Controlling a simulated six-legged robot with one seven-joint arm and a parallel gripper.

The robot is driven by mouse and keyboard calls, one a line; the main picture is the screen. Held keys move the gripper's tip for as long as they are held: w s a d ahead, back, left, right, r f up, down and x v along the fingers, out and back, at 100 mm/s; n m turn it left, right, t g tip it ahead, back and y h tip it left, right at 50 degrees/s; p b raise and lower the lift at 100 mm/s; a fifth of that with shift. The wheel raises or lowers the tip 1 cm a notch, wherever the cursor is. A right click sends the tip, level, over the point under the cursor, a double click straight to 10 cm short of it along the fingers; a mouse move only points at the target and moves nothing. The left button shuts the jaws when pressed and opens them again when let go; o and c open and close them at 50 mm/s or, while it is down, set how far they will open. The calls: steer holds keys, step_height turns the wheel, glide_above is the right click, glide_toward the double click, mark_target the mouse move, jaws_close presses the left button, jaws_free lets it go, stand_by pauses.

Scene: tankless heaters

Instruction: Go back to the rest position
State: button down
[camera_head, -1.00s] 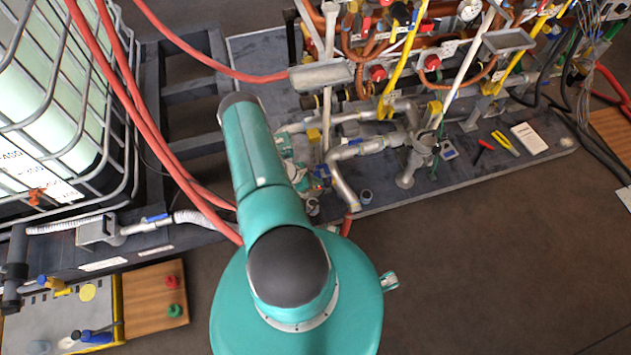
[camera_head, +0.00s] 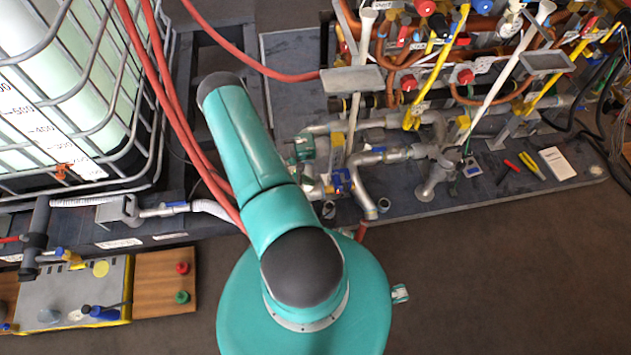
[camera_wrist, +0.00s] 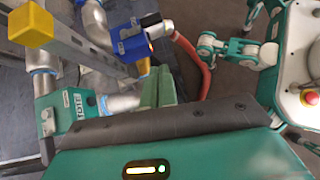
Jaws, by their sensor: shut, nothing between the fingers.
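My arm (camera_head: 245,140) reaches up and away from my body in the head view, over the near edge of the pipe rig. My gripper (camera_wrist: 158,88) shows in the wrist view as two green fingers pressed together, with nothing between them. In the head view the fingers cannot be made out clearly among the arm and the pipes.
The pipe rig (camera_head: 440,170) with valves and hoses fills the upper right. A caged white tank (camera_head: 60,100) stands at upper left, with red hoses (camera_head: 165,100) beside it. Floor (camera_head: 500,280) is clear at lower right.

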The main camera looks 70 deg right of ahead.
steer(key=shift+w+a+r, duration=0.1)
steer(key=shift+r, duration=0.05)
steer(key=w+a+r+m+t, duration=0.2)
steer(key=w+r, duration=0.8)
steer(key=r, duration=0.3)
steer(key=w+a+r+m+t, duration=0.1)
steer(key=w+a+r+t, duration=0.15)
steer(key=w+r, duration=0.9)
steer(key=w+a+r+m+t, duration=0.1)
steer(key=a+r, duration=0.5)
steer(key=r, duration=0.4)
steer(key=w+a+r+m+t, duration=0.1)
steer(key=a+r+t, duration=0.1)
steer(key=a+r, duration=0.7)
steer(key=s+a+r+t+y, duration=0.1)
steer(key=s+a+r+t, duration=0.2)
steer(key=s+a+r, duration=0.3)
steer(key=s+a+r+t+y, duration=0.2)
steer(key=s+a+r, duration=0.5)
steer(key=a+r, duration=0.6)
steer(key=shift+a+r+t+y, duration=0.25)
steer(key=shift+a+t, duration=0.4)
steer(key=shift+a, duration=0.4)
steer(key=shift+d, duration=0.2)
